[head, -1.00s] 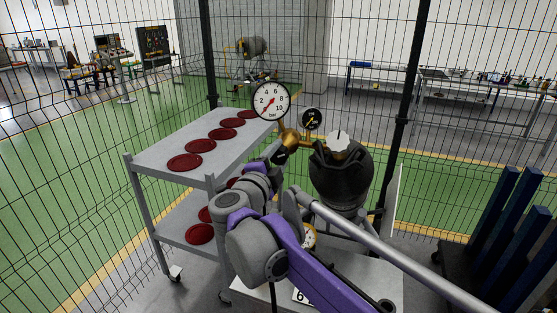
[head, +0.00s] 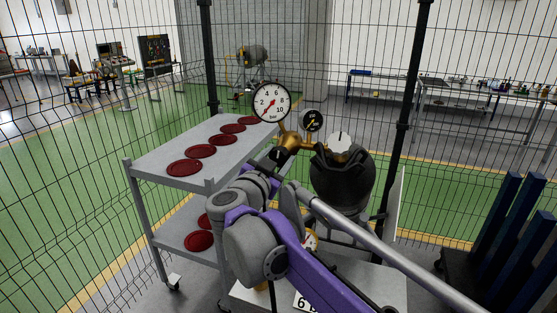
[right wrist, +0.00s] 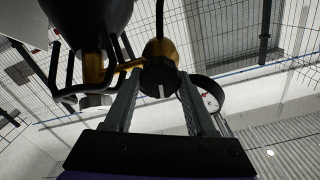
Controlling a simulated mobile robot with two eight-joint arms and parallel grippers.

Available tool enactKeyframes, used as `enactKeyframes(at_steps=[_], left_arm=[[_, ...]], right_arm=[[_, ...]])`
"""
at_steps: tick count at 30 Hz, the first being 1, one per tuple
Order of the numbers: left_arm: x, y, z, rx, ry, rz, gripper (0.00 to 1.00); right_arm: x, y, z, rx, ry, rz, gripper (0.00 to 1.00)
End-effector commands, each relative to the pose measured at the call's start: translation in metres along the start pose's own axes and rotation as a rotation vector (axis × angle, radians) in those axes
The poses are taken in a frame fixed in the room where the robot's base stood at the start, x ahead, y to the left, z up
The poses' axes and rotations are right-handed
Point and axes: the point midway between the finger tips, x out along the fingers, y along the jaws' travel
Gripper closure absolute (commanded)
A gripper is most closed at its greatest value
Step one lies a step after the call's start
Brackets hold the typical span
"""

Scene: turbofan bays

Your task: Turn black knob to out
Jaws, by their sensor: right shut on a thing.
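The black knob (right wrist: 159,77) shows in the right wrist view, between the two fingers of my right gripper (right wrist: 160,90). It is round and dark with a white mark that points roughly down the picture. The fingers are shut on its sides. A brass body (right wrist: 160,50) is right behind it. In the head view, the brass fitting (head: 290,142) sits below a large white gauge (head: 271,102) and a small black gauge (head: 312,121). My right gripper (head: 279,156) is at its near side, and my arm partly hides the knob there. My left gripper is not in view.
A black vessel (head: 342,180) with a white-topped knob (head: 340,144) stands right of the fitting. A grey cart (head: 150,158) with several dark red discs is at left. A wire fence with a black post (head: 400,135) stands behind. Blue uprights (head: 490,220) are at right.

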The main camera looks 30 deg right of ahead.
Motion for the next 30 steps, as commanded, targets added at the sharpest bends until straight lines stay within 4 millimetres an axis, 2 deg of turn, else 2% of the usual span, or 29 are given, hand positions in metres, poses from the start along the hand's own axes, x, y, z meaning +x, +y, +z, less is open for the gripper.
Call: enactKeyframes(at_steps=[12,27,28,30], left_arm=[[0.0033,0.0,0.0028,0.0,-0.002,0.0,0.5],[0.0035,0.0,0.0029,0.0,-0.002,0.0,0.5],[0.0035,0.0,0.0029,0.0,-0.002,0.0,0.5],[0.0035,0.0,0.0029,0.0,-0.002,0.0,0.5]], right_arm=[[-0.0001,-0.0004,0.0004,-0.163,0.0,0.0,1.0],[-0.0001,-0.0005,0.0002,-0.181,0.0,0.0,1.0],[-0.0001,-0.0005,0.0002,-0.181,0.0,0.0,0.4],[0.0,-0.0005,0.0002,-0.181,0.0,0.0,0.28]])
